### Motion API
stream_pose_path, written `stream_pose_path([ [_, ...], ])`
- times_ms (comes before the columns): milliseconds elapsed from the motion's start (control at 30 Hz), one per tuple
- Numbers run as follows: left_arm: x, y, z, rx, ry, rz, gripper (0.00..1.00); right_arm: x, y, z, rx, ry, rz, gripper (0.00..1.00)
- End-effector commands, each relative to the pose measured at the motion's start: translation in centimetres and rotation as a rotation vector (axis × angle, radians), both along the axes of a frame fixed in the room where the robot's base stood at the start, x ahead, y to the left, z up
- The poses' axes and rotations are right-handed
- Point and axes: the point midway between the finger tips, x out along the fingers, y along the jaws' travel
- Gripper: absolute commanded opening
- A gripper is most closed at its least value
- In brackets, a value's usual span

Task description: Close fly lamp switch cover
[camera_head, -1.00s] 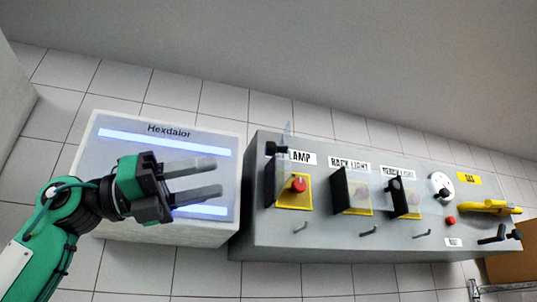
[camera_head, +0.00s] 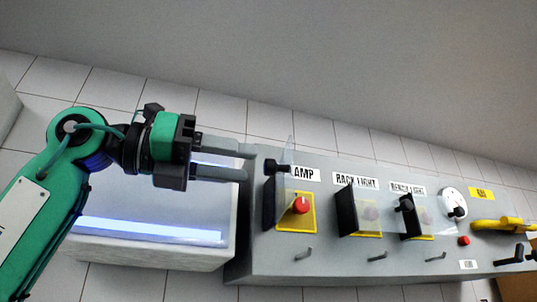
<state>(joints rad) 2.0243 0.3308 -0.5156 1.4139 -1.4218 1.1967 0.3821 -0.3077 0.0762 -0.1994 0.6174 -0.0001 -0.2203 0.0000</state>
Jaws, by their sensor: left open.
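The fly lamp switch cover (camera_head: 289,157) is a clear panel with a dark side wall and a black knob. It stands open at the left of its yellow plate, leaving the red button (camera_head: 300,205) exposed. The label beside it reads "AMP", its start hidden behind the cover. My left gripper (camera_head: 245,162) is open and empty, its two fingers pointing right. The fingertips are just left of the cover, near its knob, with a small gap in the picture. My right gripper is not in view.
The grey control panel (camera_head: 340,262) also carries the rack light cover (camera_head: 362,210) and bench light cover (camera_head: 418,215), both down over their switches. A dial (camera_head: 452,200) and a yellow handle (camera_head: 500,225) are further right. A white lit box (camera_head: 150,250) lies below my left arm.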

Motion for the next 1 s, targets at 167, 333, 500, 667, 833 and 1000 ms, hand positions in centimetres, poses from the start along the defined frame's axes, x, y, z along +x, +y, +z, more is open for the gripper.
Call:
stream_pose_path([
  [167,0.8,-3.2,0.4,0.0,-0.001,-0.003,0.44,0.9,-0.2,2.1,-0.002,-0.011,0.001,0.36],
  [333,1.3,-4.8,0.2,0.0,0.0,-0.001,0.44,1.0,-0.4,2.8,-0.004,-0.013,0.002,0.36],
  [500,1.5,-5.3,0.0,-0.001,0.0,-0.001,0.44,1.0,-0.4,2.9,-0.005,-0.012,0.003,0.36],
  [667,1.5,-5.3,0.0,-0.001,0.0,-0.001,0.44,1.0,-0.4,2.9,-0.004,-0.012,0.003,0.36],
  [833,1.5,-5.2,0.0,-0.001,0.0,-0.001,0.21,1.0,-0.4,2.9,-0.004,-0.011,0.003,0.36],
  [1000,1.5,-5.2,0.0,-0.002,0.0,0.0,0.0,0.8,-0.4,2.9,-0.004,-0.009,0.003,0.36],
])
